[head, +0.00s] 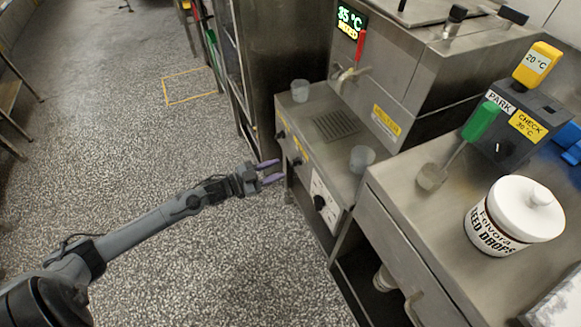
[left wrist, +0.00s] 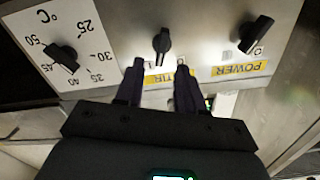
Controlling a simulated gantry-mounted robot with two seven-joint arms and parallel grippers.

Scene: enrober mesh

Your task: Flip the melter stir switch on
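The melter stir switch (left wrist: 162,42) is the black middle knob on the metal front panel, above a yellow label partly hidden by my fingers in the left wrist view. Its handle stands roughly vertical in that picture; I cannot tell which mark it points at. In the head view the switch (head: 297,161) is a small dark knob on the melter's front. My left gripper (head: 280,171) is open and empty, with its purple fingers pointing at the panel. In the left wrist view its fingertips (left wrist: 160,72) are spread just below the knob, seemingly apart from it. My right gripper is out of view.
The power switch (left wrist: 256,34) and temperature dial (left wrist: 62,56) flank the stir switch. The melter's top carries two clear cups (head: 300,91) (head: 361,158). A counter (head: 410,190) with a white jar (head: 514,215) stands to the right. The speckled floor (head: 150,130) is open at left.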

